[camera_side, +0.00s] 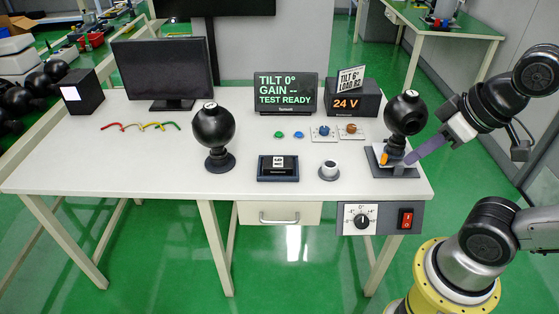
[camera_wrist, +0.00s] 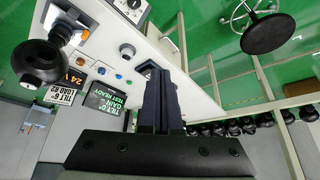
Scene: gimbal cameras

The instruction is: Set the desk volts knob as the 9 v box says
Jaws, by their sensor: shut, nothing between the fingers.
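A dark box (camera_side: 352,104) at the back right of the desk shows "24 V" in orange; no box reading 9 V is seen. A card (camera_side: 350,80) on it reads "TILT 6° LOAD R2". A black knob on a white dial (camera_side: 361,218) sits on the grey panel under the desk's front edge; its pointer setting is too small to read. The dial also shows at the top of the wrist view (camera_wrist: 131,8). My gripper (camera_side: 412,157) is shut and empty above the desk's right end, beside a ball-headed stand and well above the dial. It also shows in the wrist view (camera_wrist: 159,72).
A red rocker switch (camera_side: 405,218) is right of the dial. The ball-headed stand (camera_side: 405,113) is close to my gripper; another (camera_side: 213,128) stands mid-desk. A screen (camera_side: 285,92) reads "TILT 0° GAIN -- TEST READY". Blue (camera_side: 323,131) and orange (camera_side: 351,128) knobs sit before the box.

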